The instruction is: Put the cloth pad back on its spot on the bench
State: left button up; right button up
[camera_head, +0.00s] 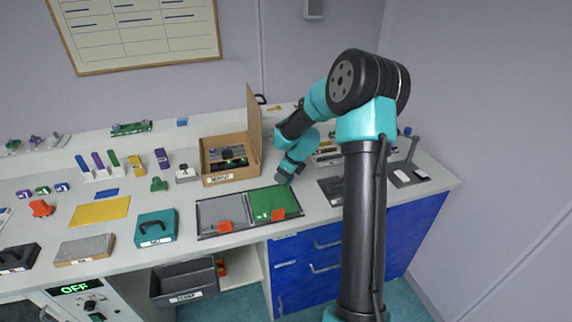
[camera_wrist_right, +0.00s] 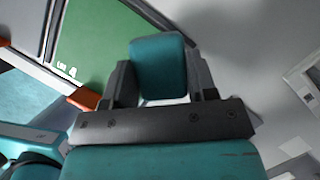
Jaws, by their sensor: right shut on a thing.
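My right gripper (camera_head: 286,176) is over the right part of the bench, at the back right corner of the green tray half. In the right wrist view, its two dark fingers (camera_wrist_right: 160,88) are shut on a teal, soft-edged pad (camera_wrist_right: 158,62), which I take to be the cloth pad. In the head view the pad is too small to tell apart from the teal wrist. The green tray half (camera_head: 268,201) also shows in the wrist view (camera_wrist_right: 100,45), left of the pad. I cannot tell whether the pad touches the bench. My left gripper is not in view.
A grey tray half (camera_head: 222,211) joins the green one; orange tags (camera_head: 278,214) sit at their front edges. An open cardboard box (camera_head: 222,178) stands behind. A teal case (camera_head: 156,228) and yellow sheet (camera_head: 100,211) lie left. Bare bench (camera_head: 315,198) shows right of the green half.

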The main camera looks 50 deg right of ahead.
jog(key=w+d, duration=0.5)
jog(key=d, duration=0.1)
jog(key=w+d+f, duration=0.1)
jog(key=w+d, duration=0.2)
jog(key=d, duration=0.1)
jog(key=shift+w+f, duration=0.1)
jog(key=shift+w, duration=0.2)
jog(key=shift+w+d, duration=0.2)
jog(key=shift+w, duration=0.05)
jog(key=shift+f, duration=1.8)
jog(key=shift+f, duration=0.1)
jog(key=o, duration=0.9)
jog(key=v, duration=1.2)
